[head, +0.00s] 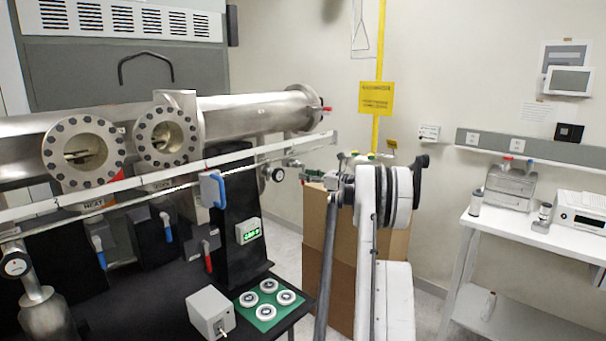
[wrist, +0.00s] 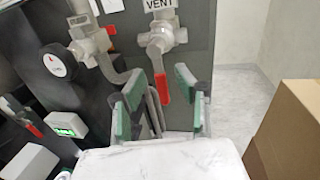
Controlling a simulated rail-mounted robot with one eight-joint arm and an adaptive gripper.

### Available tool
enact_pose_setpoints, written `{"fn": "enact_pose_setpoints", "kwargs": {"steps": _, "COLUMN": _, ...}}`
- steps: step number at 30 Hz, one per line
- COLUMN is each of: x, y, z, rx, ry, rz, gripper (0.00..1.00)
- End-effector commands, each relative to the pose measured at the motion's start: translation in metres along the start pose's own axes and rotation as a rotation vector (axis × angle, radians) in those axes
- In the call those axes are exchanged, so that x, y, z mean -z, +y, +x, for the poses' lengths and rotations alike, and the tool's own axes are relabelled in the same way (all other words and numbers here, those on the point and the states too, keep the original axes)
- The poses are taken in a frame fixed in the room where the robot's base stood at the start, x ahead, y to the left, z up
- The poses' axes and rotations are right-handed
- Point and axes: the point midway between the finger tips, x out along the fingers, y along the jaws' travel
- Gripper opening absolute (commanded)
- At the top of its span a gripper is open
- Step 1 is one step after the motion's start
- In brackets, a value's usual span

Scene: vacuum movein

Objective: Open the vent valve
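The vent valve (wrist: 162,38) is a metal body on a grey panel under a white VENT label (wrist: 160,5). Its lever has a red grip (wrist: 161,88) that hangs straight down. My gripper (wrist: 160,97) is open, with green pads on its fingers. In the wrist view the red grip shows between the two fingertips, with a gap on each side. I cannot tell how deep it sits between them, and no contact shows. In the head view I cannot make out the vent valve or my fingertips clearly.
A round black gauge (wrist: 55,65) and metal piping stand left of the valve. A cardboard box (wrist: 290,130) is at the right, with clear floor between it and the panel. Other levers, one blue (head: 212,190) and one red (head: 208,258), are on the vacuum rig.

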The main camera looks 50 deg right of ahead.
Motion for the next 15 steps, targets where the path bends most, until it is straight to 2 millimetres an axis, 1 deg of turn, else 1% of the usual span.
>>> {"fn": "enact_pose_setpoints", "kwargs": {"steps": 1, "x": -0.001, "y": 0.0, "z": 0.006, "rx": -0.001, "ry": 0.0, "rz": 0.0, "gripper": 0.31}}
{"fn": "enact_pose_setpoints", "kwargs": {"steps": 6, "x": 0.0, "y": 0.0, "z": 0.018, "rx": 0.001, "ry": 0.0, "rz": 0.0, "gripper": 0.31}}
{"fn": "enact_pose_setpoints", "kwargs": {"steps": 15, "x": 0.0, "y": 0.0, "z": 0.02, "rx": 0.001, "ry": 0.0, "rz": 0.0, "gripper": 0.31}}
